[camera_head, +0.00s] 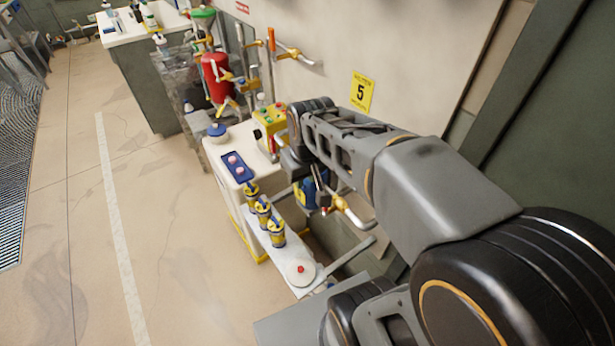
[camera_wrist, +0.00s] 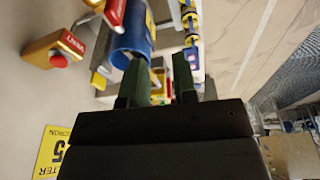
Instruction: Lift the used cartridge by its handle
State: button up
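A blue cylinder (camera_wrist: 130,38) with a yellow label shows in the wrist view, just beyond my fingertips. It is partly hidden behind my gripper in the head view (camera_head: 306,194). I cannot tell a used cartridge or its handle apart in or on it. Three blue-and-yellow cartridges (camera_head: 276,234) stand in a row on a white shelf (camera_head: 290,262), and some also show in the wrist view (camera_wrist: 190,20). My gripper (camera_wrist: 160,80) has its two fingers apart, with nothing seen held between them. In the head view its tip (camera_head: 323,205) is right of the row.
A blue tray (camera_head: 237,167) with pink pieces lies on the white cabinet. A white disc with a red knob (camera_head: 300,270) sits at the shelf's near end. A yellow button box (camera_head: 270,121) and brass-and-steel pipes (camera_head: 350,210) are close to my arm. The floor left is clear.

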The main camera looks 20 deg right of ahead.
jog(key=w+d+n+g+p, duration=0.1)
jog(key=w+d, duration=0.3)
jog(key=w, duration=0.2)
jog(key=w+d+g+p, duration=0.1)
jog(key=w+d+p, duration=0.1)
jog(key=w+d, duration=0.3)
jog(key=f, duration=0.2)
jog(key=w+f, duration=0.1)
jog(key=f, duration=0.4)
jog(key=shift+w+a+f, duration=0.3)
jog(key=shift+w+a, duration=0.05)
jog(key=shift+w, duration=0.05)
jog(key=shift+f+p, duration=0.55)
jog(key=shift+f, duration=2.55)
jog(key=shift+c, duration=0.4)
jog(key=shift+d, duration=0.1)
grip_shut()
